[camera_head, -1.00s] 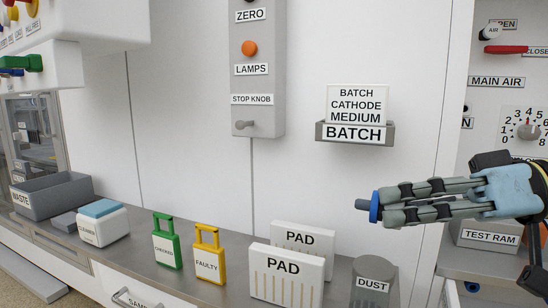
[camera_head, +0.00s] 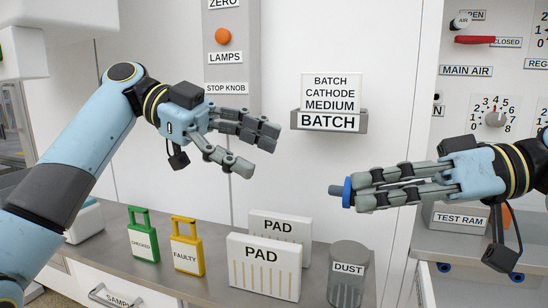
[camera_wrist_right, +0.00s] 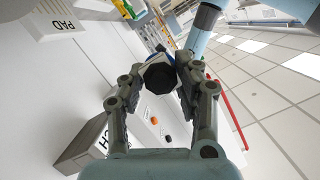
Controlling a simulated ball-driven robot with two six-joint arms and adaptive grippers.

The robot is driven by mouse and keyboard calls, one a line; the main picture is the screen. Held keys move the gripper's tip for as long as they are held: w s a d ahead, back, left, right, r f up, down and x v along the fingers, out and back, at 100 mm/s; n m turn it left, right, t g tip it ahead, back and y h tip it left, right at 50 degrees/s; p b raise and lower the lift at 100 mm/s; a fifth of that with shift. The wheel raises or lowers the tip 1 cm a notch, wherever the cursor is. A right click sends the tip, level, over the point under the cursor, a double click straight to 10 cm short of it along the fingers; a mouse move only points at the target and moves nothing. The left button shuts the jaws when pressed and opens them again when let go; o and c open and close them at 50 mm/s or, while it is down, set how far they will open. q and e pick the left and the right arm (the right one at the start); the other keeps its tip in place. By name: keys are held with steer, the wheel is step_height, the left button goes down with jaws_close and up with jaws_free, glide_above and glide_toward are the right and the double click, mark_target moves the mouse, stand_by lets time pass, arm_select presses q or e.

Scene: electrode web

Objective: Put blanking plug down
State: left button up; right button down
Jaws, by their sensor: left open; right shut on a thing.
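The blanking plug (camera_head: 347,191) has a blue collar and a dark grey tip, and it points to the left in the head view. My right gripper (camera_head: 362,190) is shut on the plug and holds it in the air above the bench, left of the test ram. In the right wrist view the plug (camera_wrist_right: 160,78) shows as a dark, many-sided end between the fingertips. My left gripper (camera_head: 255,152) is open and empty, in front of the white wall and left of the batch card holder. Its fingers point right and slightly down.
Below on the grey bench (camera_head: 215,287) stand a green checked tag (camera_head: 143,240), a yellow faulty tag (camera_head: 187,252), two white pads (camera_head: 264,268) and a grey dust bin (camera_head: 348,285). The batch holder (camera_head: 300,122) is on the wall. The test ram box (camera_head: 455,220) stands at right.

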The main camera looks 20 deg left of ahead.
mark_target(331, 187)
arm_select(q)
steer(key=x, duration=1.1)
steer(key=shift+d+f, duration=0.15)
steer(key=shift+d, duration=0.15)
steer(key=shift+c, duration=0.2)
steer(key=c, duration=0.9)
steer(key=shift+c, duration=0.9)
arm_select(e)
steer(key=c, duration=0.9)
jaws_free()
